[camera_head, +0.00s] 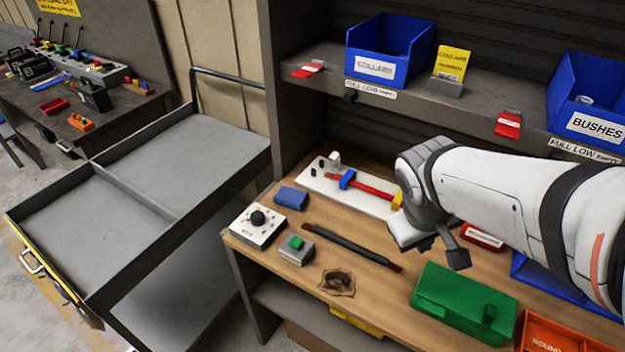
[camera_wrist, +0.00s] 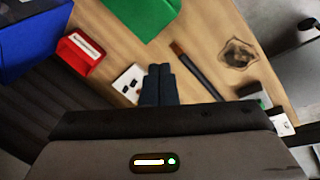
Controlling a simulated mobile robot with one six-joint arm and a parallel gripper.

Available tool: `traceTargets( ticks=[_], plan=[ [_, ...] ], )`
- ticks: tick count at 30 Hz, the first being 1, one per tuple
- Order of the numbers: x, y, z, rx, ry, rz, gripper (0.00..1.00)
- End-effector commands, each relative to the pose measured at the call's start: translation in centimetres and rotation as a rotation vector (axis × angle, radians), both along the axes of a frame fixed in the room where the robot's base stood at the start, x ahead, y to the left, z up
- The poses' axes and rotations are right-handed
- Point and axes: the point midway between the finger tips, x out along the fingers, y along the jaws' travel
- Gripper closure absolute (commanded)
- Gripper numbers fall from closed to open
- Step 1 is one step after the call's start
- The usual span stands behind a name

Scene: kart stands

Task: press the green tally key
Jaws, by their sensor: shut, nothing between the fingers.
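The green tally key (camera_head: 296,243) is a small green button on top of a grey box (camera_head: 294,252) near the bench's front left. In the wrist view the grey box (camera_wrist: 254,93) shows at the right, partly hidden by my gripper's housing. My gripper (camera_head: 457,260) is over the bench, well to the right of the key and apart from it. In the wrist view its two dark fingers (camera_wrist: 159,70) are together with nothing between them.
A white dial box (camera_head: 257,226) stands left of the key, a blue block (camera_head: 291,198) behind it. A dark bar (camera_head: 350,244) lies between key and gripper. A green case (camera_head: 463,303) stands front right. An overhead shelf (camera_head: 450,108) carries blue bins (camera_head: 391,48).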

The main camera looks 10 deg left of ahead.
Motion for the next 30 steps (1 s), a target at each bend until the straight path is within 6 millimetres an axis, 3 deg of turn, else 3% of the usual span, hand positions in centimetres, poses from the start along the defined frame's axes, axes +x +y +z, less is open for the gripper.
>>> traceTargets(
  ticks=[3, 7, 12, 15, 18, 21, 30],
  plan=[
    [3.5, 4.0, -0.1, -0.204, 0.032, 0.332, 1.0],
    [6.7, 9.9, -0.9, -0.413, 0.024, 0.694, 1.0],
    [8.4, 18.5, -2.5, -0.625, -0.019, 1.103, 1.0],
    [8.3, 22.3, -3.3, -0.705, -0.046, 1.262, 1.0],
    [8.1, 24.5, -3.9, -0.75, -0.064, 1.357, 1.0],
    [7.9, 25.5, -4.2, -0.771, -0.073, 1.397, 1.0],
    [7.9, 25.6, -4.3, -0.773, -0.076, 1.402, 1.0]
  ],
)
